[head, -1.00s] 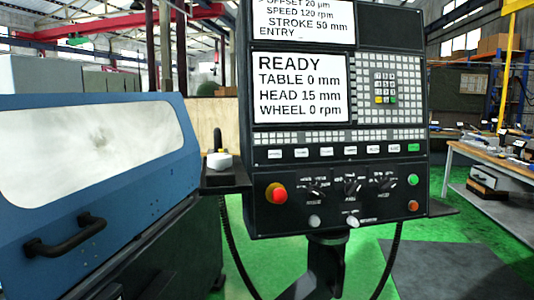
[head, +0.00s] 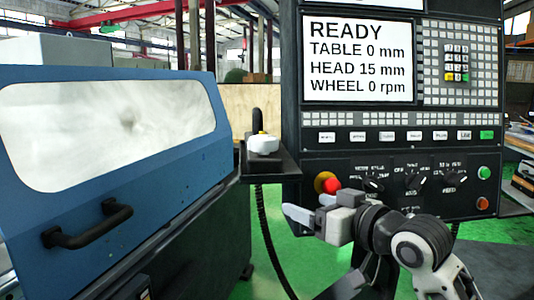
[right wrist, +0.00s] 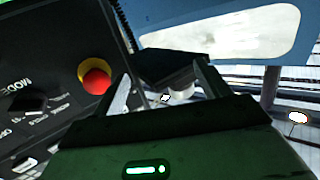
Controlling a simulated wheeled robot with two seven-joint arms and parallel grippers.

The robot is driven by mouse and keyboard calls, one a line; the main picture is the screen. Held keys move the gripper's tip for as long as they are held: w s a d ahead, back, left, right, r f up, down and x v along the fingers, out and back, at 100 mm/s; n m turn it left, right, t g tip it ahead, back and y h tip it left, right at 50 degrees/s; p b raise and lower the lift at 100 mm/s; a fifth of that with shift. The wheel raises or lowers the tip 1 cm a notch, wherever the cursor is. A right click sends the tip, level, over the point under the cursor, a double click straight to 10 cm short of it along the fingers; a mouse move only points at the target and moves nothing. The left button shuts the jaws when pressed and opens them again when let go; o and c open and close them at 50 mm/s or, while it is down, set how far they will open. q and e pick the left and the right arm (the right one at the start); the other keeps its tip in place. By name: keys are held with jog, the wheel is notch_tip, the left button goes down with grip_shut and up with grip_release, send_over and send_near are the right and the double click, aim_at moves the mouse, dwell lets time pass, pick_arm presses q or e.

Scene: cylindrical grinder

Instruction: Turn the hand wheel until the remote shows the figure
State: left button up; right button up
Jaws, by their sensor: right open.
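A small white rounded device (head: 263,144) with a yellowish mark on top rests on the dark side shelf left of the control panel. It may be the remote with the hand wheel; no figure on it is readable. In the right wrist view a pale cylindrical part (right wrist: 181,91) shows by the dark shelf, between the fingers. My right gripper (head: 308,209) is open, below and right of the device in the head view, in front of the panel's lower left corner. It appears empty in the right wrist view (right wrist: 163,84). My left gripper is out of view.
The control panel screen (head: 357,56) reads READY, TABLE 0 mm, HEAD 15 mm, WHEEL 0 rpm. A red emergency button (head: 330,185) sits close to my right gripper. The blue machine door (head: 160,165) with a black handle (head: 88,226) stands at left. A black cable hangs below the shelf.

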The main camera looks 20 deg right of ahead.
jog(key=n+y, duration=0.2)
send_near(273, 142)
jog(key=s, duration=0.3)
jog(key=shift+t, duration=0.4)
jog(key=p+x, duration=0.1)
jog(key=x, duration=0.3)
jog(key=p+x, duration=0.1)
jog(key=x, duration=0.4)
jog(key=d+p+x, duration=0.1)
jog(key=x, duration=0.4)
jog(key=shift+w+f, duration=0.2)
jog(key=shift+w, duration=0.2)
jog(key=shift+w+a+f+p, duration=0.1)
jog(key=shift+w+a+p, duration=0.1)
jog(key=shift+w+p, duration=0.15)
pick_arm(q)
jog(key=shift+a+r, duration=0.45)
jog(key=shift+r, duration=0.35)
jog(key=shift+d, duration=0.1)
pick_arm(e)
jog(key=c, duration=1)
